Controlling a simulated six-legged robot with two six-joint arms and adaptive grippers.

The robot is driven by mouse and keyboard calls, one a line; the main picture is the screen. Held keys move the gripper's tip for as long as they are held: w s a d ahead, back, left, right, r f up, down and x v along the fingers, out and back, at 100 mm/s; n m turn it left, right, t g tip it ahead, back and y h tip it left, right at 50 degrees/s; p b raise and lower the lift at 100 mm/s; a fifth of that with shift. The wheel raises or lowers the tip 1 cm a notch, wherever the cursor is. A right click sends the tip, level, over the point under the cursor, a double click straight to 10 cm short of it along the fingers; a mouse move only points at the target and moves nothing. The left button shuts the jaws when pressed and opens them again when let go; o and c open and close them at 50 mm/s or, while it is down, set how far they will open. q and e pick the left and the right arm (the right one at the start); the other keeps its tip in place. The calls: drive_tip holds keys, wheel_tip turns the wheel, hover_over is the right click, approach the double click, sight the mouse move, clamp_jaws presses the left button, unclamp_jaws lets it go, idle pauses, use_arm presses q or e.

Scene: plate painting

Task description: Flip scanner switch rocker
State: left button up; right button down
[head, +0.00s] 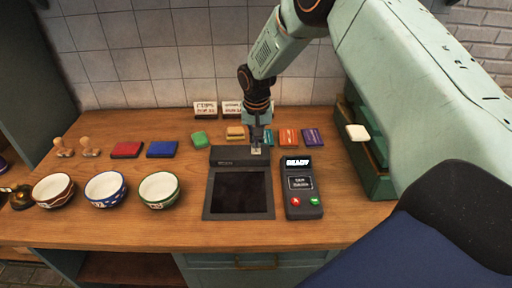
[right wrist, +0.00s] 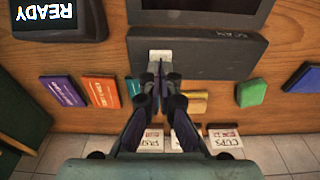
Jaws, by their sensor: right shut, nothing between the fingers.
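The black scanner (head: 239,190) lies on the wooden counter with its dark glass facing up. A raised bar runs along its back edge and also shows in the right wrist view (right wrist: 205,55). A small pale switch rocker (right wrist: 159,56) sits on that bar; in the head view it is a small light patch (head: 256,151) under the fingers. My right gripper (head: 257,143) is shut and empty, pointing down at the rocker. In the right wrist view its fingertips (right wrist: 160,72) are right at the rocker's edge; I cannot tell whether they touch it. My left gripper is not in view.
A card terminal (head: 303,190) reading READY stands right of the scanner. Three bowls (head: 160,189) stand to the left. Several coloured pads, including a green one (head: 199,139), and small signs (head: 205,109) lie behind. A green box (head: 370,160) is at the right.

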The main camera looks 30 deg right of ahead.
sight(256, 151)
drive_tip(key=shift+w+f, duration=0.1)
drive_tip(key=shift+w, duration=0.05)
drive_tip(key=shift+f, duration=0.15)
idle(0.4)
drive_tip(key=shift+f, duration=0.3)
drive_tip(key=shift+f+b, duration=0.5)
drive_tip(key=shift+f, duration=0.05)
idle(0.4)
wheel_tip(256, 151, up, 6)
drive_tip(key=p, duration=0.5)
drive_tip(key=shift+f, duration=0.2)
drive_tip(key=shift+r+p, duration=0.7)
drive_tip(key=shift+r, duration=0.1)
drive_tip(key=shift+f, duration=0.15)
